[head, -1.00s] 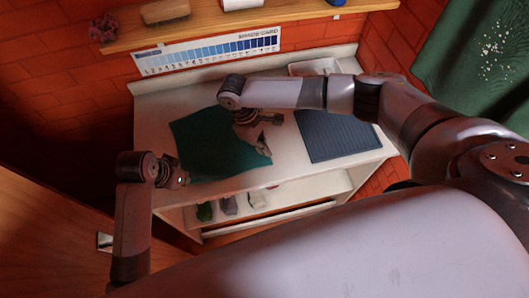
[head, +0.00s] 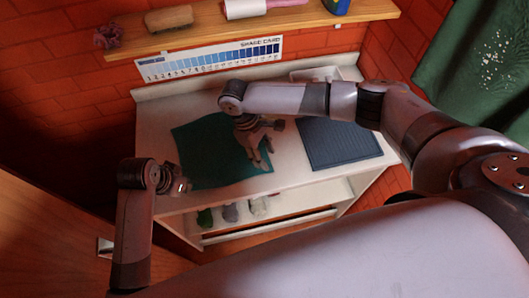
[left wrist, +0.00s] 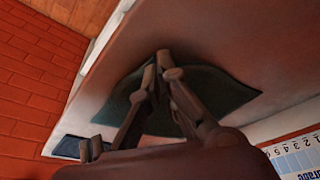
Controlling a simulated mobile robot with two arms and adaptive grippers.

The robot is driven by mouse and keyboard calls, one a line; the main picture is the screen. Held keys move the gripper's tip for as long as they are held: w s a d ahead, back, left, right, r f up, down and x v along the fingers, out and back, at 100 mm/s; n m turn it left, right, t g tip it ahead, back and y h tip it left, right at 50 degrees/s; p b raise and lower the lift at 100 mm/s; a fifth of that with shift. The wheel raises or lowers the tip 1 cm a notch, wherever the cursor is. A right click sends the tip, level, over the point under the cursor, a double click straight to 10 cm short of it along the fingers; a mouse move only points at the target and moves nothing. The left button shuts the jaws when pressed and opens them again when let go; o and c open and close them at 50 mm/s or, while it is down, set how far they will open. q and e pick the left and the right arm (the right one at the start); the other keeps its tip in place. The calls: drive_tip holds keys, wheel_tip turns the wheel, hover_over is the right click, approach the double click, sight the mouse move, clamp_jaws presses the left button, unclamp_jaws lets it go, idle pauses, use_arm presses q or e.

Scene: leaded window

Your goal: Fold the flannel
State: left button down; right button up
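The flannel, a dark green cloth (head: 205,150), lies spread out and looks flat on the white worktop. My right gripper (head: 263,165) is over its right part, pointing down, with its fingers apart and nothing seen between them. Whether the fingertips touch the cloth is unclear. My left gripper (head: 182,187) is low by the flannel's near left corner. In the left wrist view its fingers (left wrist: 163,65) converge until the tips look together, with the flannel (left wrist: 225,92) behind them. I cannot tell whether any cloth is between the tips.
A grey-blue ribbed mat (head: 338,142) lies right of the flannel. A white tray (head: 315,74) stands at the back. A shade card (head: 210,58) hangs below a wooden shelf (head: 250,30) holding a brush (head: 169,18). Several small cloths (head: 230,212) are on the lower shelf.

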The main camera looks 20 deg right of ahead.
use_arm(q)
drive_tip(key=c, duration=2.3)
unclamp_jaws()
drive_tip(key=o, duration=0.5)
drive_tip(key=shift+o, duration=0.2)
drive_tip(key=o, duration=0.6)
drive_tip(key=shift+c, duration=0.2)
drive_tip(key=shift+o, duration=0.2)
drive_tip(key=o, duration=0.7)
drive_tip(key=shift+r, duration=0.1)
